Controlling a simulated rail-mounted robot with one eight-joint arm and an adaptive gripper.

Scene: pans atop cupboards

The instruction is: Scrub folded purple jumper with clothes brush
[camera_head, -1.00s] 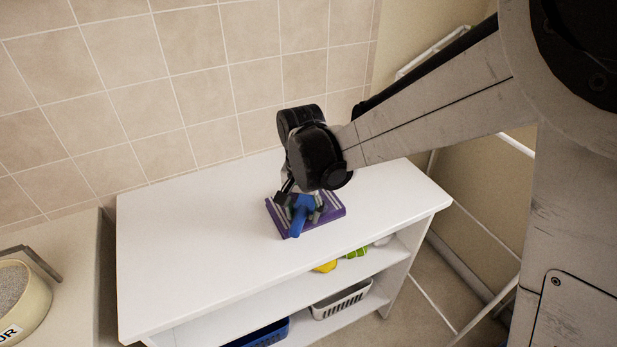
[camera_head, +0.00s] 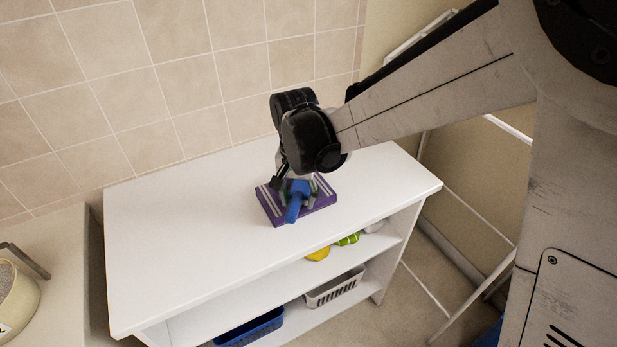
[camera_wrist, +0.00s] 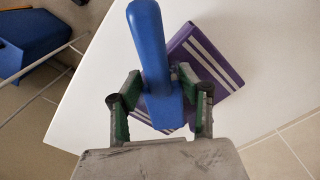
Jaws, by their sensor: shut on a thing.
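The folded purple jumper (camera_head: 320,203), with white stripes, lies flat on the white cupboard top (camera_head: 180,232). In the wrist view the jumper (camera_wrist: 226,68) shows behind and to the right of the brush. The blue clothes brush (camera_head: 294,211) is over the jumper, its handle toward the front edge. My gripper (camera_wrist: 162,112), with green-lined fingers, is shut on the brush (camera_wrist: 152,50) at its head. In the head view my gripper (camera_head: 296,186) is just above the jumper. The bristles are hidden, so I cannot tell whether they touch the cloth.
The cupboard top is bare around the jumper. Shelves below hold a yellow item (camera_head: 318,254), a green item (camera_head: 348,239), a pale basket (camera_head: 335,288) and a blue basket (camera_head: 250,328). A tiled wall stands behind; a white rack (camera_head: 465,210) stands right.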

